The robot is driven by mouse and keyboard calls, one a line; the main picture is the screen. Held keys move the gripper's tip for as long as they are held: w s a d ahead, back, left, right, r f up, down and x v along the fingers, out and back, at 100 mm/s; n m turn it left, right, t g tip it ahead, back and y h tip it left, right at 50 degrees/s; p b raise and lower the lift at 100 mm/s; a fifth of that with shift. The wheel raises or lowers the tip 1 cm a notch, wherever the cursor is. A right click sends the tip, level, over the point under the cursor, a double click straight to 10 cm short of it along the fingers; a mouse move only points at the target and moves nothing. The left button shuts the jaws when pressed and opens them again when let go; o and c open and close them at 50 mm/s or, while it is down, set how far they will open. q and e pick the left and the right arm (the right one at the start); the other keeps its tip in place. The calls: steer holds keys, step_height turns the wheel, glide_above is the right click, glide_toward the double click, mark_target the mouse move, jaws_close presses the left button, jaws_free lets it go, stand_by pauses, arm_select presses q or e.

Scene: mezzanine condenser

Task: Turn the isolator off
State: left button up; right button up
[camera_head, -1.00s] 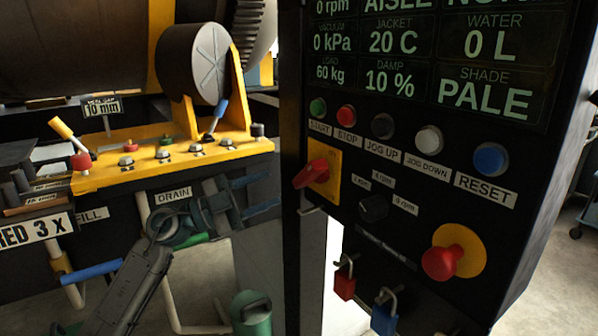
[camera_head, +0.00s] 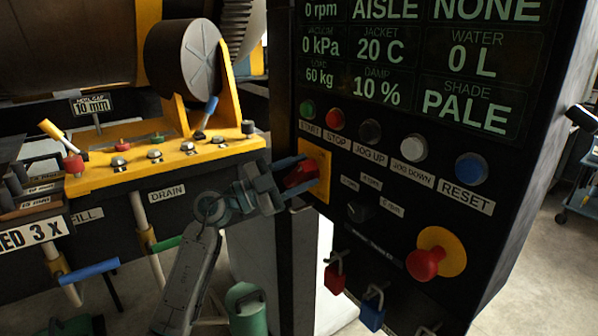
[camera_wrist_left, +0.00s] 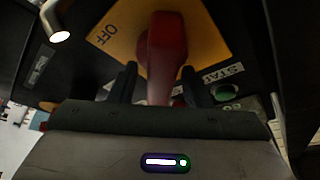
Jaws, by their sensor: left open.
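The isolator is a red rotary handle (camera_head: 301,174) on a yellow plate (camera_head: 322,168) at the left side of the black control panel. In the left wrist view the red handle (camera_wrist_left: 166,52) stands in front of the yellow plate (camera_wrist_left: 115,22), which bears the word OFF. My left gripper (camera_head: 293,172) is at the handle, with its fingers on either side of it. The left wrist view shows the two dark fingers (camera_wrist_left: 160,88) apart around the handle; I cannot tell whether they touch it. My right gripper is not in view.
A row of buttons, including a red stop button (camera_head: 338,117), sits above and right of the isolator. A red mushroom button (camera_head: 426,262) is lower right. Padlocks (camera_head: 335,277) hang below. A yellow valve bench (camera_head: 160,165) stands on the left.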

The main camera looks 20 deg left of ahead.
arm_select(q)
steer(key=shift+c, duration=0.4)
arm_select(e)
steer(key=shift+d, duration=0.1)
arm_select(q)
jaws_close()
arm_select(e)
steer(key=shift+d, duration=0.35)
